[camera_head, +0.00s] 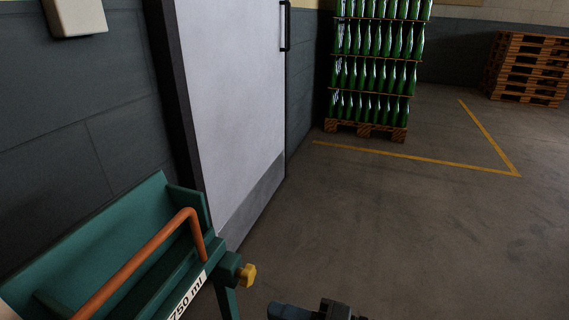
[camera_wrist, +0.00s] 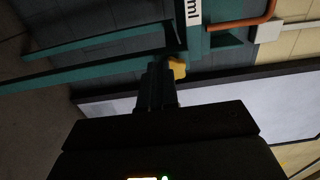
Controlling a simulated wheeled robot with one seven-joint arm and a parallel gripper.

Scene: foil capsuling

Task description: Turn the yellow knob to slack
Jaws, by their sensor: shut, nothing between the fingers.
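The yellow knob (camera_head: 248,275) sits on a dark green boss at the right end of the green trough stand (camera_head: 158,192), beside the "750 ml" label. My gripper (camera_head: 274,308) is at the bottom edge of the head view, below and to the right of the knob, with floor visible between them. In the wrist view my gripper (camera_wrist: 158,64) has its fingers together and empty. The knob (camera_wrist: 177,69) shows just right of the fingertips there, partly behind them. I cannot tell any marking for slack or the knob's setting.
An orange bent bar (camera_head: 150,255) rises over the trough. A grey-white door (camera_head: 232,100) is behind the stand. Green bottles (camera_head: 375,70) stand stacked on a pallet at the back, and empty pallets (camera_head: 525,68) at far right. The floor (camera_head: 400,230) on the right is clear.

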